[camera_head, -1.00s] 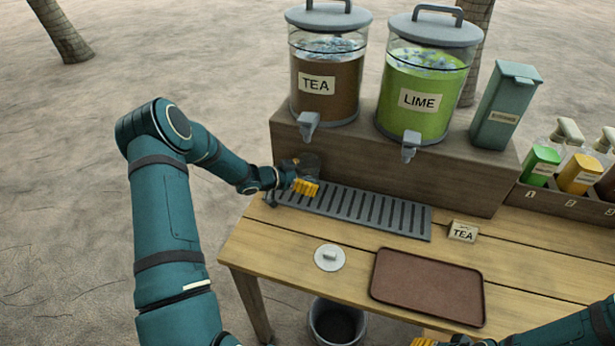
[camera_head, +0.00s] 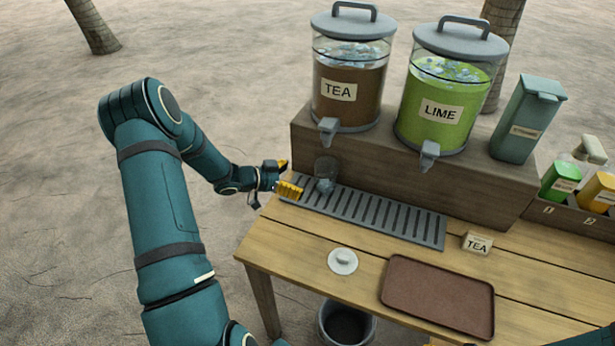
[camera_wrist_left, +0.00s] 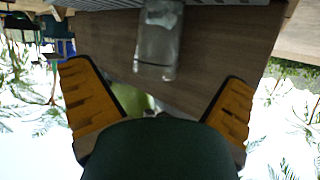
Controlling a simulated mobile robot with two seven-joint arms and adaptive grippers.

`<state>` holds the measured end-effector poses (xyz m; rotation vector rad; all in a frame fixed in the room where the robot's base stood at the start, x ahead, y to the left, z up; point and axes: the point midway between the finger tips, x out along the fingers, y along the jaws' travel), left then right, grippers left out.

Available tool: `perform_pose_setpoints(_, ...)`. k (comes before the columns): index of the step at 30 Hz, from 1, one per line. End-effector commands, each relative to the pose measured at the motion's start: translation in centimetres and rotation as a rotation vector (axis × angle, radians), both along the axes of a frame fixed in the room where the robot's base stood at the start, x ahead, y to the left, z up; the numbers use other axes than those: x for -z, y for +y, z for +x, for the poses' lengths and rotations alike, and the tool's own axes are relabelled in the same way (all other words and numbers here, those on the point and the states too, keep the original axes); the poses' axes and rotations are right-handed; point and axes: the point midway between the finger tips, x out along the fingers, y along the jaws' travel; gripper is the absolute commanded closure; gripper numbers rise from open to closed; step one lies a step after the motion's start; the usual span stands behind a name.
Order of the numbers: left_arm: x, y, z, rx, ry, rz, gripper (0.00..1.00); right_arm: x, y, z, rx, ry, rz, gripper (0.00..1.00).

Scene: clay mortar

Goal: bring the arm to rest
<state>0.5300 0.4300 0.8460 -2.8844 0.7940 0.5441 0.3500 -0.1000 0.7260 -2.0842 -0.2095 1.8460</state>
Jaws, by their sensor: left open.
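My left gripper (camera_head: 286,179) is at the left end of the drip tray, its yellow fingers apart. A clear glass (camera_head: 326,175) stands on the left end of the drip tray (camera_head: 400,225), just right of the fingers and apart from them. In the left wrist view the two yellow fingers (camera_wrist_left: 165,105) are wide apart with nothing between them, and the glass (camera_wrist_left: 158,45) shows beyond them.
The tea dispenser (camera_head: 347,90) and lime dispenser (camera_head: 440,112) stand on a wooden riser (camera_head: 480,193). A brown tray (camera_head: 440,297), a white lid (camera_head: 342,261) and a tea sign (camera_head: 477,243) are on the table. A bin (camera_head: 346,325) stands below. Open sand lies left.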

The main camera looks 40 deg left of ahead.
Motion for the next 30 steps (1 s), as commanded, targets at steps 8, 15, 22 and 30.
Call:
perform_pose_setpoints(8,-0.4,0.5,-1.0,-0.001,0.001,-0.002,0.0,-0.2,0.0,-0.1,-0.001,0.002,0.0,0.54)
perform_pose_setpoints(15,-0.4,0.5,-0.9,0.0,0.0,-0.001,0.0,-0.2,0.0,-0.1,-0.001,0.002,0.0,0.54)
perform_pose_setpoints(22,-0.4,0.5,-0.9,0.0,0.0,-0.001,0.0,-0.3,0.0,-0.1,0.0,0.001,0.0,0.54)
perform_pose_setpoints(30,-5.2,0.5,-0.9,0.0,0.0,0.0,0.0,-5.0,-0.1,0.6,0.013,-0.012,-0.003,0.54)
